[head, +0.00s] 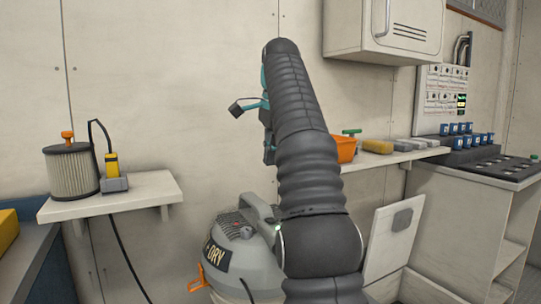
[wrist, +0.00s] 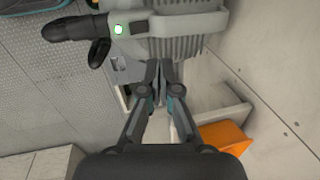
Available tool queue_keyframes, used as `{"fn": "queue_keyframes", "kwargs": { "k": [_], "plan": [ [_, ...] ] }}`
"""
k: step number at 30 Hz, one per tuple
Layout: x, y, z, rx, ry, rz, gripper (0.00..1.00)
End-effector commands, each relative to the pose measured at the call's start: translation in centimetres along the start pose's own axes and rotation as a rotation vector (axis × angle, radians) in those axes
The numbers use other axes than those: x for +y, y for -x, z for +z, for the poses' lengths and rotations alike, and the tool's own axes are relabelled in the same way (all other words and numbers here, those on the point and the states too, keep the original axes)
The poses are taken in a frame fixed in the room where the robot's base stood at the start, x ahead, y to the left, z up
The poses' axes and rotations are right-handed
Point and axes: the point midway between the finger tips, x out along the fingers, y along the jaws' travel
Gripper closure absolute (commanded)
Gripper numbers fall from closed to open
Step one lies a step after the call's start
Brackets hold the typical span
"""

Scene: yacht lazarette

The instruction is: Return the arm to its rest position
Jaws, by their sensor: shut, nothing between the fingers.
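My arm rises through the middle of the head view, in dark ribbed sleeves, and bends back toward the wall. My gripper (wrist: 158,72) shows in the wrist view with its two fingertips together and nothing between them. It points toward a grey ribbed body at the top of that view, and I cannot tell how far apart they are. In the head view the fingertips are not clearly visible, as the arm hides much of that area.
A grey vacuum marked DRY (head: 235,245) stands close beside my arm. A left shelf (head: 130,193) holds a filter (head: 72,172) and a yellow device (head: 112,166). An orange bin (head: 346,149) sits on the right shelf (head: 400,157). A wall cabinet (head: 375,30) hangs above.

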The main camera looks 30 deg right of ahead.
Motion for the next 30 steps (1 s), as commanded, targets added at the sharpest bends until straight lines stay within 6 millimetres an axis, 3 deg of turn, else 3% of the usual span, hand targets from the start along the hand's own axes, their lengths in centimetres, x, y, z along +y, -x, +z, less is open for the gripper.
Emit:
{"fn": "queue_keyframes", "kwargs": {
  "k": [17, 23, 30],
  "plan": [
    [0.2, 0.2, 0.4, 0.001, 0.023, -0.005, 1.0],
    [1.8, 0.5, 2.8, 0.009, 0.182, -0.031, 1.0],
    [5.6, -0.8, 6.5, 0.031, 0.453, -0.075, 1.0]
  ]
}}
